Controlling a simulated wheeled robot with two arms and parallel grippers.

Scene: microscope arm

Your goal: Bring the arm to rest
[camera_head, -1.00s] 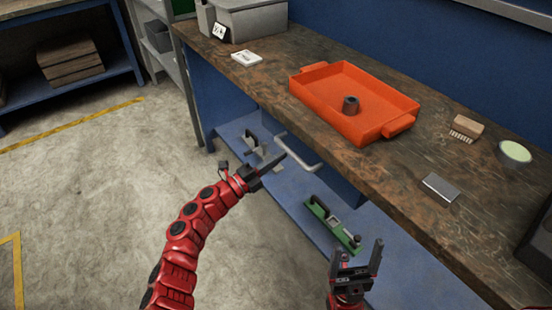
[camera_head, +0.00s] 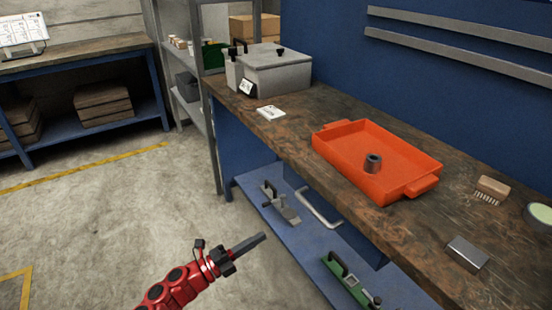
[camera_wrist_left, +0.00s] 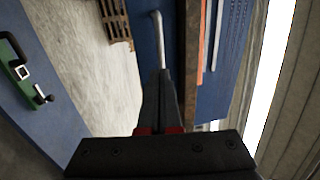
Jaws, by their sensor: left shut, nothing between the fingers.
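My left arm is red and segmented and comes in at the bottom of the head view. Its gripper (camera_head: 248,246) is shut and empty, with the dark fingers together and pointing up and to the right. It hangs over the open floor, in front of the workbench and apart from it. In the left wrist view the closed fingers (camera_wrist_left: 159,85) point away from the camera, with a grey bar handle beyond their tips. My right gripper is out of view.
The wooden workbench (camera_head: 300,150) carries an orange tray (camera_head: 340,155) with a dark cylinder (camera_head: 373,162) in it. A grey metal box (camera_head: 275,72) stands at its far end. The blue lower shelf (camera_head: 300,240) holds a green tool (camera_head: 345,283). The concrete floor (camera_head: 100,225) at left is clear.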

